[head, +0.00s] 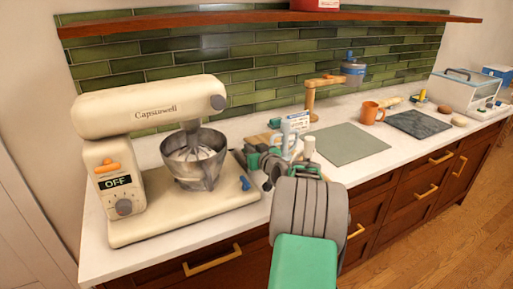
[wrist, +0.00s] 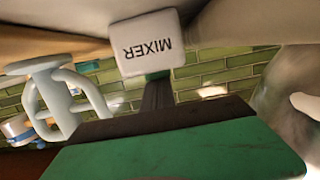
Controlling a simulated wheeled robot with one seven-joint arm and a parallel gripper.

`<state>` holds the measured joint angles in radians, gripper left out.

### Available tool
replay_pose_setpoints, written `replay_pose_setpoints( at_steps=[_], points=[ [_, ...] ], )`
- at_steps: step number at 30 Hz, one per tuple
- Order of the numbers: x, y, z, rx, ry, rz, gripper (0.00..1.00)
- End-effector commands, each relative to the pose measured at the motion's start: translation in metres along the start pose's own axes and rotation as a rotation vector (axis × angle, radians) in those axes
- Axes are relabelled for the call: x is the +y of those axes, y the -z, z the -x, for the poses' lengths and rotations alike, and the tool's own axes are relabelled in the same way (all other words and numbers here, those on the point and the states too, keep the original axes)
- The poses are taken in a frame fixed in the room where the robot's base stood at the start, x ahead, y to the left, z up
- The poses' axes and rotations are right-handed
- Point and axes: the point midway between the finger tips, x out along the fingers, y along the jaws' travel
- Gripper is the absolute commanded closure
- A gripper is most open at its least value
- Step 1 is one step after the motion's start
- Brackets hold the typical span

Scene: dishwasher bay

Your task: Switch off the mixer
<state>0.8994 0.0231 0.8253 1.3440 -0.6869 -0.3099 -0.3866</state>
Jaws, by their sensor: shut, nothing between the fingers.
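The cream stand mixer (head: 150,107) stands on the left of the counter, its metal bowl (head: 195,160) under the head. Its small display (head: 115,182) reads OFF, with an orange lever (head: 108,167) above it and a round dial (head: 124,207) below. My gripper (head: 252,158) is shut and empty, just right of the bowl and above the right end of the mixer's base. In the wrist view, a white tag reading MIXER (wrist: 148,43) shows upside down beyond my dark shut fingers (wrist: 157,92). I cannot tell whether they touch it. The bowl is partly visible at the right (wrist: 290,90).
A small blue part (head: 245,184) is at the base's right end. A wooden stand (head: 312,100) is behind. The mat is bare.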

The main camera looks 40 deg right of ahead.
Motion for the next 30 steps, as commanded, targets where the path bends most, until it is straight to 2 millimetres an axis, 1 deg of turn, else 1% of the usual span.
replay_pose_setpoints(
  at_steps=[4, 7, 11, 12, 14, 18, 21, 25, 30],
  points=[
    [-0.003, 0.001, -0.001, -0.001, 0.006, 0.0, 1.0],
    [-0.003, 0.01, 0.0, 0.001, 0.005, 0.001, 1.0],
    [-0.002, 0.036, 0.003, 0.003, 0.004, 0.003, 1.0],
    [-0.002, 0.046, 0.004, 0.003, 0.004, 0.002, 1.0],
    [0.0, 0.042, 0.02, 0.001, 0.0, -0.001, 1.0],
    [-0.001, 0.049, 0.055, 0.002, 0.001, 0.002, 1.0],
    [-0.001, 0.053, 0.076, 0.002, 0.001, 0.001, 1.0],
    [-0.001, 0.057, 0.094, 0.001, 0.002, 0.001, 1.0],
    [-0.002, 0.058, 0.102, 0.001, 0.005, 0.0, 1.0]
  ],
)
